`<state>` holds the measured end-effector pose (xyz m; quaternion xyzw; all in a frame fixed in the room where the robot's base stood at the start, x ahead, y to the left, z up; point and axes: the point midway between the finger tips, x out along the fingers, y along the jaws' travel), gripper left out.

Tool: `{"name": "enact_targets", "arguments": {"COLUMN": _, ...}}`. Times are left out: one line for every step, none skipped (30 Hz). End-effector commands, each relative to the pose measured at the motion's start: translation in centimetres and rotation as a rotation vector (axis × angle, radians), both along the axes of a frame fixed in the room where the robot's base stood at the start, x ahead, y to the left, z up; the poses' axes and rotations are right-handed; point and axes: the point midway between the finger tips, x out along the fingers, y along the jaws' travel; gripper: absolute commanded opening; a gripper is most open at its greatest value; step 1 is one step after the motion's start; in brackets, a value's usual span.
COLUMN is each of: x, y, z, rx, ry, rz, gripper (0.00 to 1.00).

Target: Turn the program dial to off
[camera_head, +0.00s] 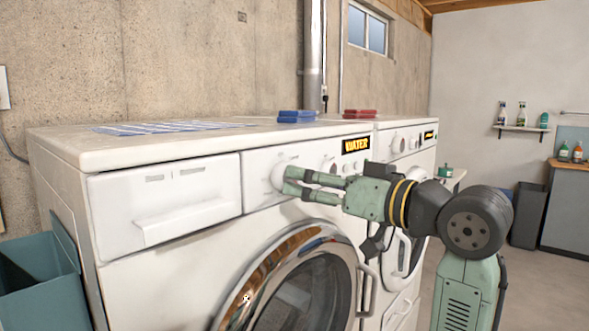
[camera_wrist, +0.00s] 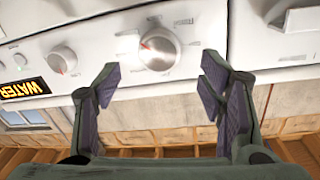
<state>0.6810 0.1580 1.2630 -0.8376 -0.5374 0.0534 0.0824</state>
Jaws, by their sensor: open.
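In the wrist view my gripper (camera_wrist: 160,76) is open, with one finger to each side below the dial. The fingers look clear of the dial; nothing is between them.
A smaller knob (camera_wrist: 62,60) and the yellow WATER label (camera_head: 356,145) sit along the same panel. The detergent drawer (camera_head: 165,205) is on the other side of the dial. The round door (camera_head: 300,285) is below. A second machine (camera_head: 405,150) stands to the right.

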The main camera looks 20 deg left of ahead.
Motion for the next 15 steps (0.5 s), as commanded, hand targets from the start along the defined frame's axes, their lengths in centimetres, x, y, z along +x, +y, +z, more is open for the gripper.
{"name": "enact_targets", "arguments": {"x": 0.4, "y": 0.9, "z": 0.3, "rx": -0.001, "ry": 0.002, "rz": 0.002, "gripper": 0.63}}
{"name": "enact_targets", "arguments": {"x": 0.6, "y": 1.4, "z": 0.3, "rx": 0.0, "ry": 0.001, "rz": 0.002, "gripper": 0.63}}
{"name": "enact_targets", "arguments": {"x": 0.9, "y": 2.0, "z": 0.3, "rx": 0.0, "ry": 0.001, "rz": 0.001, "gripper": 0.63}}
{"name": "enact_targets", "arguments": {"x": 1.1, "y": 2.4, "z": 0.2, "rx": 0.0, "ry": 0.001, "rz": 0.002, "gripper": 0.63}}
{"name": "enact_targets", "arguments": {"x": 1.2, "y": 2.7, "z": 0.2, "rx": 0.0, "ry": 0.002, "rz": 0.001, "gripper": 0.63}}
{"name": "enact_targets", "arguments": {"x": 1.5, "y": 3.1, "z": 0.2, "rx": 0.001, "ry": 0.002, "rz": 0.0, "gripper": 0.63}}
{"name": "enact_targets", "arguments": {"x": 1.6, "y": 3.4, "z": 0.2, "rx": 0.001, "ry": 0.002, "rz": 0.0, "gripper": 0.63}}
{"name": "enact_targets", "arguments": {"x": 1.7, "y": 3.6, "z": 0.2, "rx": 0.001, "ry": 0.001, "rz": 0.001, "gripper": 0.63}}
{"name": "enact_targets", "arguments": {"x": 1.8, "y": 3.9, "z": 0.1, "rx": 0.001, "ry": 0.001, "rz": 0.001, "gripper": 0.63}}
{"name": "enact_targets", "arguments": {"x": 1.9, "y": 4.1, "z": 0.1, "rx": 0.0, "ry": 0.0, "rz": 0.001, "gripper": 0.63}}
{"name": "enact_targets", "arguments": {"x": 1.9, "y": 4.2, "z": 0.1, "rx": 0.0, "ry": 0.0, "rz": 0.0, "gripper": 0.63}}
{"name": "enact_targets", "arguments": {"x": 2.0, "y": 4.3, "z": 0.1, "rx": 0.0, "ry": -0.001, "rz": 0.0, "gripper": 0.63}}
{"name": "enact_targets", "arguments": {"x": 2.0, "y": 4.3, "z": 0.0, "rx": 0.0, "ry": -0.001, "rz": -0.001, "gripper": 0.63}}
{"name": "enact_targets", "arguments": {"x": 2.0, "y": 4.4, "z": 0.0, "rx": 0.0, "ry": -0.001, "rz": -0.001, "gripper": 0.63}}
{"name": "enact_targets", "arguments": {"x": 2.0, "y": 4.4, "z": 0.0, "rx": 0.0, "ry": -0.001, "rz": -0.001, "gripper": 0.63}}
